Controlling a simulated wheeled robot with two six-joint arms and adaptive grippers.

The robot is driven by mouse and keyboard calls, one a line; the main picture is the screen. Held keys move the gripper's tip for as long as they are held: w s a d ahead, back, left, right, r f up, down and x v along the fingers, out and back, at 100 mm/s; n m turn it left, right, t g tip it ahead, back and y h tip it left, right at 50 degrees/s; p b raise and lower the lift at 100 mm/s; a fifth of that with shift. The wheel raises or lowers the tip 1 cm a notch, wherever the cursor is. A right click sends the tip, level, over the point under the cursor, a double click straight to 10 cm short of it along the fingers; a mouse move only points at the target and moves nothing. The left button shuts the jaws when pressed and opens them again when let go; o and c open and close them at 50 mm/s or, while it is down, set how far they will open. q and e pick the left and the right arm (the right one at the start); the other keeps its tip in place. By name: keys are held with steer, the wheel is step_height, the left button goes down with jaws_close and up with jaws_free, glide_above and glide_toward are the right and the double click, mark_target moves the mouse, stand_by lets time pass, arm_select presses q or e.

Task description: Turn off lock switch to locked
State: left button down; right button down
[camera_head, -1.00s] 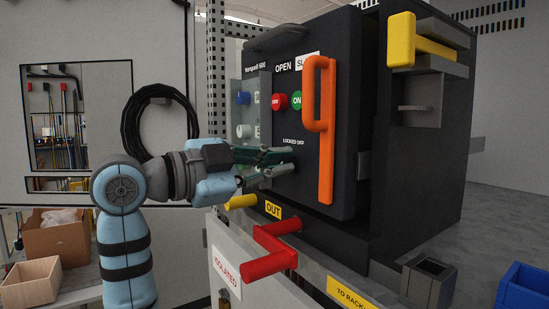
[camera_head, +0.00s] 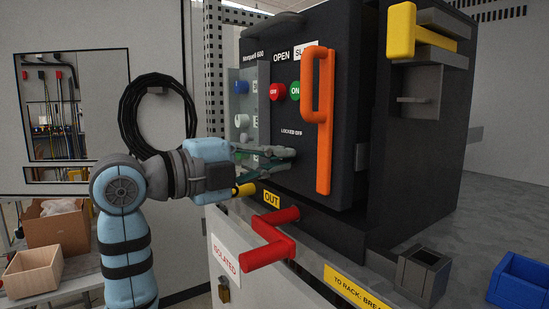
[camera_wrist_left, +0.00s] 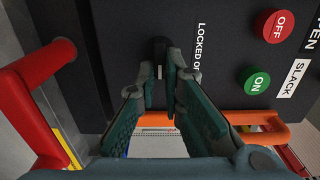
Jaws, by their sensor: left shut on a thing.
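The lock switch (camera_wrist_left: 159,46) is a small dark knob on the black cabinet front, beside the white LOCKED OFF lettering (camera_head: 291,131). In the left wrist view, the teal fingers of my left gripper (camera_wrist_left: 166,76) are shut on it. In the head view, the left gripper (camera_head: 288,158) reaches in from the left with its fingertips at the panel just below the lettering. The fingers hide the switch there, and I cannot read which way it points. My right gripper is not in view.
Above the lettering are a red OFF button (camera_head: 277,91) and a green ON button (camera_head: 295,91). A tall orange handle (camera_head: 324,150) stands close to the right of the fingers. A red crank handle (camera_head: 268,252) and a yellow peg (camera_head: 246,189) stick out below.

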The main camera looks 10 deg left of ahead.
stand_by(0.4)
arm_select(q)
steer(key=c, duration=1.7)
jaws_free()
steer(key=v, duration=1.1)
steer(key=shift+s+a, duration=0.2)
steer(key=shift+s, duration=0.1)
